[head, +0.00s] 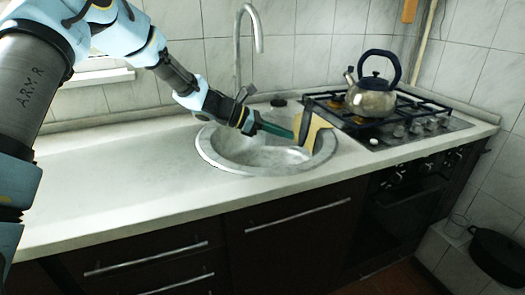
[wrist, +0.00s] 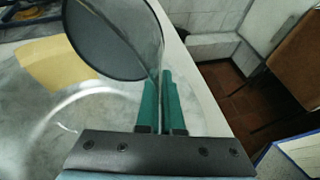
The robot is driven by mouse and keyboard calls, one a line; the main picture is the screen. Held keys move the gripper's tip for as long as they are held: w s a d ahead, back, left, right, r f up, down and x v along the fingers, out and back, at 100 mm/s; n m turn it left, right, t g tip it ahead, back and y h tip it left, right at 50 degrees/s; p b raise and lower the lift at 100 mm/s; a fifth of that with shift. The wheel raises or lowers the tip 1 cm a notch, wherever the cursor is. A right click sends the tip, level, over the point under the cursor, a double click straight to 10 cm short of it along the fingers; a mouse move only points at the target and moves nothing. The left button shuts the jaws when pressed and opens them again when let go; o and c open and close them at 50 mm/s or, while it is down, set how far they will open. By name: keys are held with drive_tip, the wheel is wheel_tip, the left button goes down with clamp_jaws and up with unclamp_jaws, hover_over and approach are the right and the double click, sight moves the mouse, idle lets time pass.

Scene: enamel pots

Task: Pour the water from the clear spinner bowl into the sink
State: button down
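My gripper (head: 289,133) is over the sink, its teal fingers close together. In the wrist view the fingers (wrist: 163,92) pinch the thin wall of the clear spinner bowl (wrist: 157,38). In the head view the bowl (head: 298,124) hangs strongly tilted over the right part of the sink, its transparent shape hard to make out. A dark grey round face shows inside its outline in the wrist view; I cannot tell whether water is in it. The round metal sink (head: 222,157) is set in the white counter, below the gripper and bowl.
A yellow item (head: 317,131) shows by the sink's right rim, partly behind the bowl. The tap (head: 238,58) rises behind the sink. A kettle (head: 372,98) stands on the stove (head: 415,124) to the right. The counter left of the sink is clear.

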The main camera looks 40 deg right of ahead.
sight(302, 132)
drive_tip(key=shift+s+d+t+y+p, duration=0.5)
drive_tip(key=shift+s+d+y+p, duration=0.2)
drive_tip(key=shift+s+d+p, duration=0.35)
drive_tip(key=shift+s+r+t+p, duration=0.1)
drive_tip(key=shift+r+t+p, duration=0.2)
drive_tip(key=shift+p, duration=0.8)
drive_tip(key=shift+s+y+p, duration=0.1)
drive_tip(key=shift+y+p, duration=0.4)
drive_tip(key=shift+p, duration=0.35)
drive_tip(key=shift+d+f+t, duration=0.15)
drive_tip(key=shift+f+t, duration=0.05)
drive_tip(key=shift+t, duration=0.2)
drive_tip(key=shift+f, duration=0.25)
drive_tip(key=p, duration=0.1)
drive_tip(key=y+p, duration=0.1)
drive_tip(key=p, duration=0.1)
drive_tip(key=shift+s+d+r+m+t, duration=0.2)
drive_tip(key=shift+s+r+m+t, duration=0.1)
drive_tip(key=shift+r, duration=0.05)
drive_tip(key=p, duration=0.3)
drive_tip(key=t+y+p, duration=0.1)
drive_tip(key=p, duration=0.2)
drive_tip(key=shift+s+d, duration=0.2)
drive_tip(key=shift+s, duration=0.05)
drive_tip(key=shift+t+p, duration=0.4)
drive_tip(key=shift+p, duration=0.4)
